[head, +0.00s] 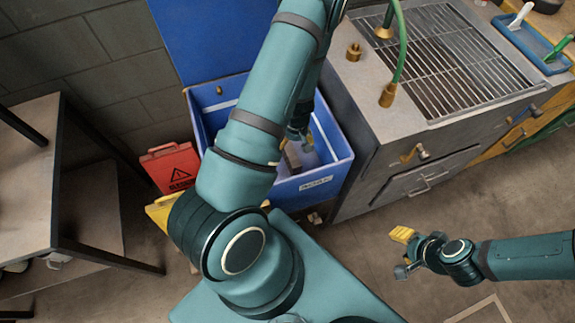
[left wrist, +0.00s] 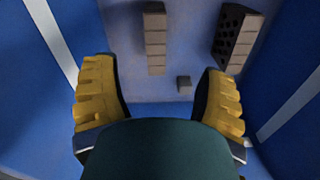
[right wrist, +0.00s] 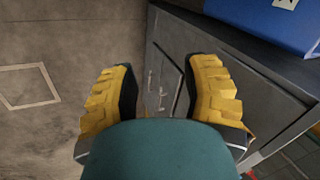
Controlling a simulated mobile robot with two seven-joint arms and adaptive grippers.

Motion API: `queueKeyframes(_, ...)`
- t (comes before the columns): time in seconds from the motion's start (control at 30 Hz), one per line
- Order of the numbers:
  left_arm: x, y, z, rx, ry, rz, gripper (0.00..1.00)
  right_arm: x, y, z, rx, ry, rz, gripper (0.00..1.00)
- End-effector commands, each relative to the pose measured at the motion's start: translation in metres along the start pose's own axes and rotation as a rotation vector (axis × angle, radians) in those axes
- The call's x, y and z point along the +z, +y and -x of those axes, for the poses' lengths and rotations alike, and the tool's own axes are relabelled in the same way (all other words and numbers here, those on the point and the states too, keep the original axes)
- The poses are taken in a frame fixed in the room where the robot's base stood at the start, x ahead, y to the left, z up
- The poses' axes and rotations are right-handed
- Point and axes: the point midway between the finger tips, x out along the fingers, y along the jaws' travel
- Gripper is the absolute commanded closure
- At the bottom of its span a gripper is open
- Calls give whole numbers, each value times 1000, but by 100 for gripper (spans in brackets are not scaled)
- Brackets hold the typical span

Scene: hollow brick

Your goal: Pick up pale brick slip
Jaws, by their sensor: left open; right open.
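A pale, narrow brick piece with cross lines, which looks like the pale brick slip (left wrist: 154,38), lies on the floor of the blue bin (head: 334,182). In the head view my left gripper (head: 300,136) is inside the bin, partly hidden by my arm. My right gripper (head: 401,253) is open and empty over bare floor; its fingers show in the right wrist view (right wrist: 160,90).
The bin's tall blue walls surround my left gripper. A grey cabinet with a metal grate (head: 440,62) stands right of the bin. A red warning sign (head: 170,167) is at its left, near a table (head: 30,175). Floor around my right gripper is clear.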

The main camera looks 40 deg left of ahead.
Motion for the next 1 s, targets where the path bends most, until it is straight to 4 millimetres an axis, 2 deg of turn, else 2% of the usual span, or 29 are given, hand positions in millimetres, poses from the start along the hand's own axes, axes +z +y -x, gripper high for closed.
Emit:
queueKeyframes(0.03,-8,1,-12,4,-2,46,28,2,10,-12,9,-1,7,53)
queueKeyframes(0.2,-24,3,-16,25,-10,147,28,3,23,-19,27,-5,29,53)
queueKeyframes(0.37,-26,3,-29,29,-14,166,28,5,26,-23,30,-7,34,53)
queueKeyframes(0.7,-26,5,-89,29,-13,165,28,4,33,-40,30,-3,35,53)
queueKeyframes(1.0,-27,7,-111,29,-12,163,28,3,35,-46,29,0,36,53)
